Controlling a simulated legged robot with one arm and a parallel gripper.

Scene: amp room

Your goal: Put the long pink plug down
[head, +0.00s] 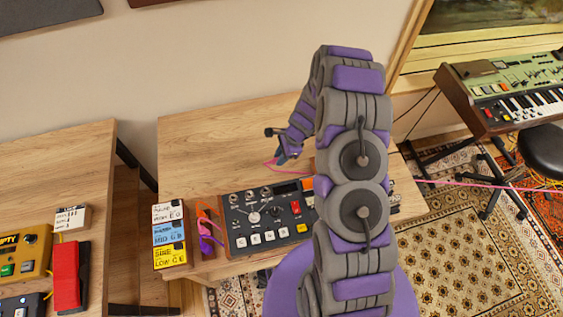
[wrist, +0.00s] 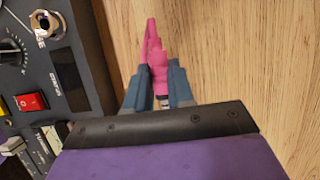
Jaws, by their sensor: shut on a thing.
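My gripper (wrist: 158,85) is shut on the long pink plug (wrist: 157,60) in the wrist view, its two blue-grey fingers on either side of it. The plug's pink cable loops away past the fingertips. Bare wood of the table shows beyond the plug; I cannot tell whether the plug touches it. In the head view my gripper (head: 282,158) is small, above the table behind the dark synth box (head: 265,222). Only thin pink cable shows near it there; the plug itself is not clear. In the wrist view the synth box (wrist: 65,75) is at the left.
The wooden table (head: 195,130) has bare room at its back left. A stack of labelled boxes (head: 170,235) and orange and purple items stand left of the synth box. Another table (head: 60,170) holds pedals. A green keyboard (head: 510,90) stands at the right above patterned rugs.

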